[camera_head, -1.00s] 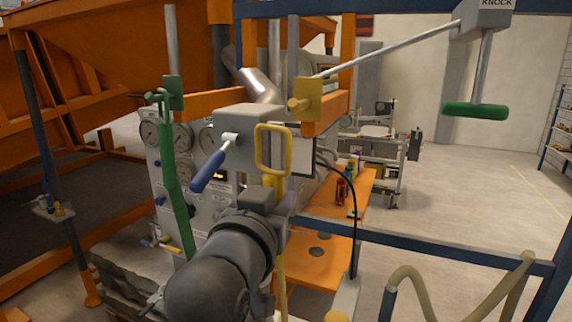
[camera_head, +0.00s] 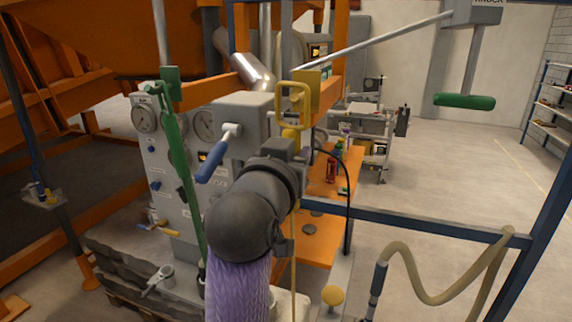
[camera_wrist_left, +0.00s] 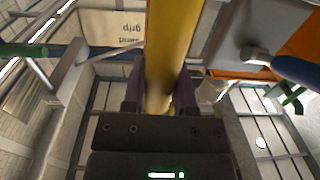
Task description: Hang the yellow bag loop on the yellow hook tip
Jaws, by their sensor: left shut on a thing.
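The yellow bag loop (camera_head: 279,100) is an upright rectangular ring in the head view, with a yellow strap running down from it. The yellow hook (camera_head: 312,83) is a yellow plate on the orange beam, and the loop overlaps its left side in the picture. I cannot tell whether the loop is around the hook tip or only in front of it. My left gripper (camera_head: 298,155) is shut on the yellow strap below the loop. In the left wrist view the yellow strap (camera_wrist_left: 172,45) stands between the two fingers (camera_wrist_left: 160,95). My right gripper is not in view.
A green strap (camera_head: 183,150) hangs at the green plate (camera_head: 171,88) on the left. A blue-handled lever (camera_head: 215,160) sticks out from the grey gauge panel close to my left arm. A green-handled bar (camera_head: 464,101) hangs at the right. A blue rail (camera_head: 420,223) crosses the front right.

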